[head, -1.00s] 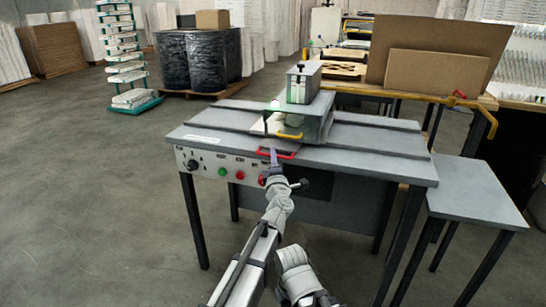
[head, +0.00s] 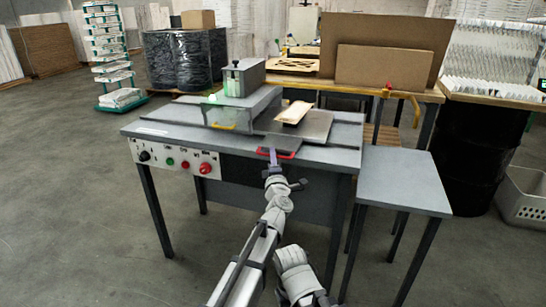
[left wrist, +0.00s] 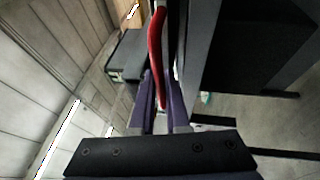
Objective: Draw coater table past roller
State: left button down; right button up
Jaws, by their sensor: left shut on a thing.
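The coater (head: 243,107) is a grey housing with a small upright box on top and a yellow handle in front, standing on a grey bench. Its flat sliding table (head: 317,127) sticks out to the right of the housing, with a pale tan rectangular piece (head: 294,112) on it. The roller is hidden in the housing. A red handle (head: 284,155) is at the sliding table's front edge. My left gripper (head: 273,160) is shut on this handle. The left wrist view shows the red handle (left wrist: 155,55) between the purple fingers (left wrist: 152,103).
The bench front has a knob and green and red buttons (head: 206,168). A lower grey side table (head: 402,180) adjoins on the right. Behind stands a workbench with brown boards (head: 385,68) and a yellow clamp. Open floor lies left and front.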

pick_arm(q)
jog(key=shift+s+d, duration=0.15)
jog(key=shift+d, duration=0.2)
pick_arm(e)
jog(key=shift+s+d, duration=0.1)
jog(key=shift+d, duration=0.2)
pick_arm(q)
jog(key=c, duration=0.9)
grip_release()
jog(key=shift+a, duration=0.1)
